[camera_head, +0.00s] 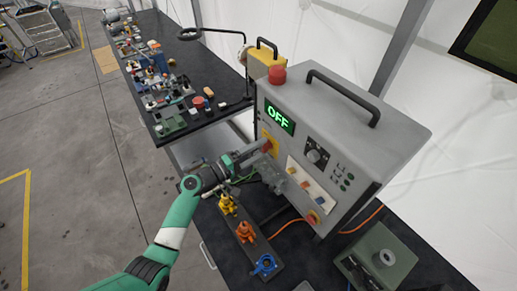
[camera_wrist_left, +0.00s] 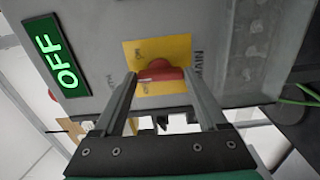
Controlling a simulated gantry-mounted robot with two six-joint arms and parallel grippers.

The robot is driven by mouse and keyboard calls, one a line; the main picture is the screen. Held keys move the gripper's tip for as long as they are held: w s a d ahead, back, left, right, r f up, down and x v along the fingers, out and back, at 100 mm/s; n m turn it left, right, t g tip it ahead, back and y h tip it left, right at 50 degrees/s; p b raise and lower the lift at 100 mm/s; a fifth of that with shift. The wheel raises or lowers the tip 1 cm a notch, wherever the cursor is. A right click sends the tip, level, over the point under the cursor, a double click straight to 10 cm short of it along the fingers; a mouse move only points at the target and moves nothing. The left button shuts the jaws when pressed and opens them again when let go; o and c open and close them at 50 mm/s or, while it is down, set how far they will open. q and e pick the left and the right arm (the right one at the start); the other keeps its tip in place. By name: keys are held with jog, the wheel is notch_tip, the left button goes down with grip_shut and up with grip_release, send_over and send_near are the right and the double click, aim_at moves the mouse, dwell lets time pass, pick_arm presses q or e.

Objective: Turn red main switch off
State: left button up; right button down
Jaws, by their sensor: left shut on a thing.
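My left gripper (camera_head: 259,152) reaches the box from the left. In the left wrist view the red knob (camera_wrist_left: 160,72) sits between the two fingertips, and the left gripper (camera_wrist_left: 160,78) is shut on it. The fingers partly hide the knob and the plate's lettering. The green display (camera_head: 279,117) on the box reads OFF; it also shows in the left wrist view (camera_wrist_left: 56,57). My right gripper is not in view.
A dial (camera_head: 316,155) and several buttons are on the front. Colored valves (camera_head: 245,231) stand below. A dark table (camera_head: 215,119) with many parts extends to the upper left.

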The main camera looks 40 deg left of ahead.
pick_arm(q)
jog(key=n+p, duration=0.1)
jog(key=n, duration=0.3)
jog(key=shift+r+n, duration=0.15)
jog(key=shift+n, duration=0.15)
jog(key=n+p, duration=0.1)
jog(key=n, duration=0.3)
jog(key=shift+n+p, duration=0.4)
jog(key=o, duration=1.3)
jog(key=s+a, duration=0.2)
jog(key=s, duration=0.9)
jog(key=shift+s+p, duration=0.25)
jog(key=shift+p, duration=0.15)
